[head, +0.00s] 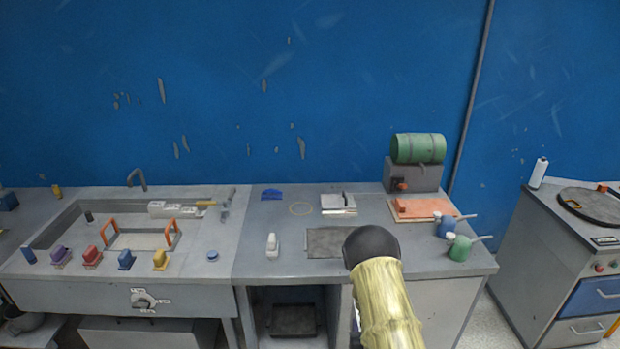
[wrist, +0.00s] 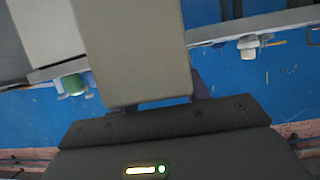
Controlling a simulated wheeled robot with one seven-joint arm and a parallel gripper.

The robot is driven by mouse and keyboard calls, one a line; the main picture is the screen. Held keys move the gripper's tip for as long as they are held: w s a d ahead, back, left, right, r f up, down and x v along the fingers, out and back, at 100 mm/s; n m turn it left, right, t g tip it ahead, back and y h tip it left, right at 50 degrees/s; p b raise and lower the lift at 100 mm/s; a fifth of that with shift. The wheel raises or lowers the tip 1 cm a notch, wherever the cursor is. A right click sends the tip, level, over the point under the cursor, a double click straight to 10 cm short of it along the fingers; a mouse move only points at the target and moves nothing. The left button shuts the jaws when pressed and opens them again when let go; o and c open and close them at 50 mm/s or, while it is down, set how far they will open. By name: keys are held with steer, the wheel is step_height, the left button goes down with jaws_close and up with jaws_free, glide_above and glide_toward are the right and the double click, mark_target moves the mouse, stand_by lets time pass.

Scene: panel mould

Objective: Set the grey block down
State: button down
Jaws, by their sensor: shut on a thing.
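The grey block (wrist: 130,45) fills the upper middle of the wrist view, close to the camera and tilted slightly. My gripper (wrist: 148,97) is shut on its near end, with a finger showing at the block's right side. The block's far end runs out of the top of the picture, so I cannot tell whether it touches anything. In the head view my arm stands in front of the right part of the bench, and neither the gripper nor the block can be made out there.
The bench has a dark grey plate (head: 324,243), a white object (head: 272,245) and a stacked white item (head: 338,204). A green drum machine (head: 418,149), an orange board (head: 424,208) and blue (head: 446,228) and green (head: 459,248) cans stand right. A sink-like trough (head: 60,222) lies left.

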step_height(320, 180, down, 3)
steer(key=shift+a+r+b, duration=0.1)
steer(key=shift+r+b, duration=0.05)
steer(key=shift+b, duration=0.7)
steer(key=shift+d, duration=0.25)
steer(key=s+f, duration=0.2)
steer(key=f, duration=0.1)
steer(key=s+a+f, duration=0.1)
steer(key=f, duration=0.1)
steer(key=shift+s, duration=0.3)
steer(key=shift+s+f, duration=0.25)
steer(key=shift+s, duration=0.2)
steer(key=shift+w, duration=0.1)
